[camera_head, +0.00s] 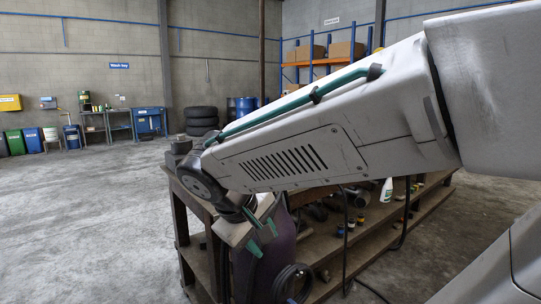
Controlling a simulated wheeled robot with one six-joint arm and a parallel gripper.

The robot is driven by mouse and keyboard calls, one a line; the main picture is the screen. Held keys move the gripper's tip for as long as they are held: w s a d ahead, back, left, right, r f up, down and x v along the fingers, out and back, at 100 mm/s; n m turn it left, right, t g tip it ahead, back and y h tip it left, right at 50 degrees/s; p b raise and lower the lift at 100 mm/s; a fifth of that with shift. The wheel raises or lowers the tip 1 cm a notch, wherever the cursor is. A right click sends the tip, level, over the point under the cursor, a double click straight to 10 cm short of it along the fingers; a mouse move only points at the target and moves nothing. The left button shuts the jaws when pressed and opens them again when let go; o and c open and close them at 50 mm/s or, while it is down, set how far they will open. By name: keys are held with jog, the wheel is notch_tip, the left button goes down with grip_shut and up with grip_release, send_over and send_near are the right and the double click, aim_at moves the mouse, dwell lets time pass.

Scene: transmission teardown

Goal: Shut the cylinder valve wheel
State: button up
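A dark purple gas cylinder (281,246) stands upright beside the near end of the workbench, low in the middle of the view. Its top and the valve wheel are hidden behind my arm and gripper. My gripper (262,238), with teal fingers, points down at the cylinder's upper part. The fingers overlap the cylinder in the picture, and I cannot tell whether they touch it. Whether the fingers are open or shut on something is not clear.
My pale arm covers much of the right and middle. The brown workbench (190,220) has a lower shelf with small parts and a spray bottle (387,190). A coiled black hose (293,282) is by the cylinder. Stacked tyres (201,121) stand farther back. The left floor is clear.

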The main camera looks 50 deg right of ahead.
jog(key=w+d+r+n+t+h, duration=0.1)
jog(key=w+d+r+h, duration=0.1)
jog(key=w+d, duration=0.5)
jog(key=w+d+r+n+t+h, duration=0.2)
jog(key=w+d+h, duration=0.3)
jog(key=d, duration=0.5)
jog(key=w+d+r+n+t+h, duration=0.1)
jog(key=w+d+r+t+h, duration=0.1)
jog(key=w+d, duration=0.7)
jog(key=shift+w+d+r+h, duration=0.1)
jog(key=shift+w+r+h, duration=0.15)
jog(key=shift+r+h, duration=0.25)
jog(key=shift+w+r+h, duration=0.2)
jog(key=shift+r+h, duration=0.2)
jog(key=shift+h, duration=0.2)
grip_shut()
